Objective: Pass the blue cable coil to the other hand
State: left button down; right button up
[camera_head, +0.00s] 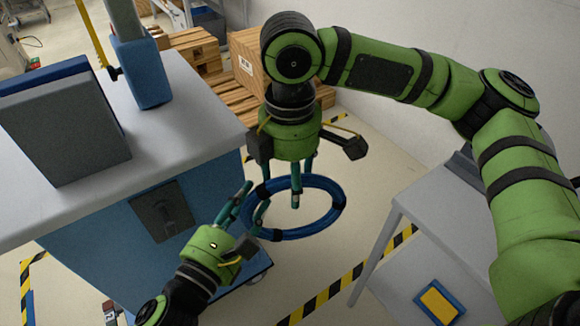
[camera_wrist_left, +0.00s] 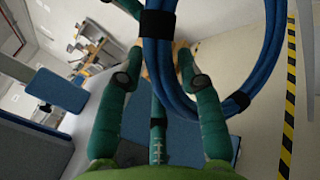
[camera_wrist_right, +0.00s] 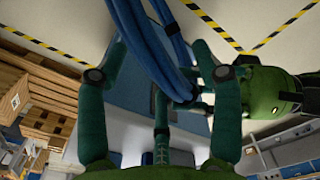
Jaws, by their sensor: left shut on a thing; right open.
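The blue cable coil (camera_head: 326,219), a ring with black ties, hangs in the air between the cart and the grey table. My left gripper (camera_head: 253,195) is shut on its left side; in the left wrist view the coil (camera_wrist_left: 160,60) runs between the fingers at a black tie. My right gripper (camera_head: 294,186) points down over the coil's upper part, open. In the right wrist view the blue strands (camera_wrist_right: 150,42) pass between its spread fingers. I cannot tell whether those fingers touch the coil.
A grey table (camera_head: 420,235) with a blue-and-yellow item (camera_head: 438,302) is at right. Wooden pallets and a crate (camera_head: 247,62) lie behind.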

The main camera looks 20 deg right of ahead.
grip_shut()
pick_arm(q)
jog(key=c, duration=0.7)
grip_release()
jog(key=shift+c, duration=0.2)
